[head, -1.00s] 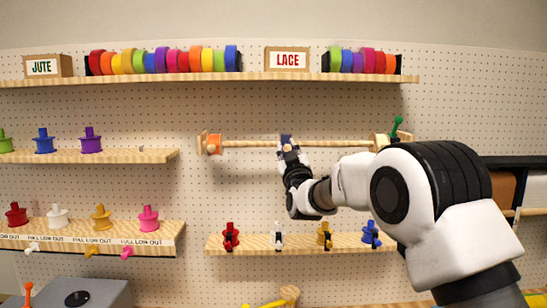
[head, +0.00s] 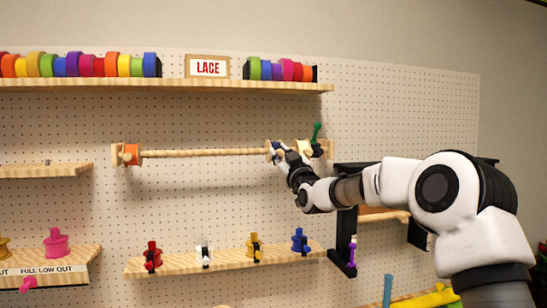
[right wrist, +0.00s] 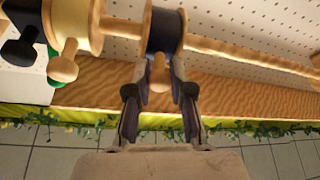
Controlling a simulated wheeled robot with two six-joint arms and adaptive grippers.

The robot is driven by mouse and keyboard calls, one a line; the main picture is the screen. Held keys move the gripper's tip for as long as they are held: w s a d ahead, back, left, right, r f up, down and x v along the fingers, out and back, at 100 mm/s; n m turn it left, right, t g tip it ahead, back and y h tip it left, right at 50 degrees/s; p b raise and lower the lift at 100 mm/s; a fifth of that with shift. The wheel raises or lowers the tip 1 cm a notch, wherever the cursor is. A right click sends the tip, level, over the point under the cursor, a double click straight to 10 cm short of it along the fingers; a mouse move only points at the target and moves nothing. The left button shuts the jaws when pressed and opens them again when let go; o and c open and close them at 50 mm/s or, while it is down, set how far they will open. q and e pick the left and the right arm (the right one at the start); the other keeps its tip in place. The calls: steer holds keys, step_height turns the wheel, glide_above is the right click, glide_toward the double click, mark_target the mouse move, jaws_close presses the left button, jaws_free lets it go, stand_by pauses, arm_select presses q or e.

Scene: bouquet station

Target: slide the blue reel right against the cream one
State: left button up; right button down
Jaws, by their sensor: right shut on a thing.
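The dark blue reel (head: 274,152) is on the wooden rod (head: 200,153), close to the cream reel (head: 303,147) at the rod's right end. In the right wrist view the blue reel (right wrist: 163,32) stands left-centre, and the cream reel (right wrist: 72,22) is to its left. A short bare length of rod (right wrist: 122,27) shows between them, so they are apart. My right gripper (right wrist: 158,80) is shut on the blue reel's wooden knob (right wrist: 157,74). In the head view my right gripper (head: 281,153) partly covers the reel. My left gripper is out of view.
An orange reel (head: 131,153) sits at the rod's left end. A green handle (head: 316,132) stands at the right end. A shelf (head: 220,258) with several coloured spools is below, and a ribbon shelf (head: 200,87) is above. A black bracket (head: 343,235) stands at the lower right.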

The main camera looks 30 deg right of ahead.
steer(key=c, duration=1)
jaws_free()
steer(key=shift+w, duration=0.1)
steer(key=v, duration=1.2)
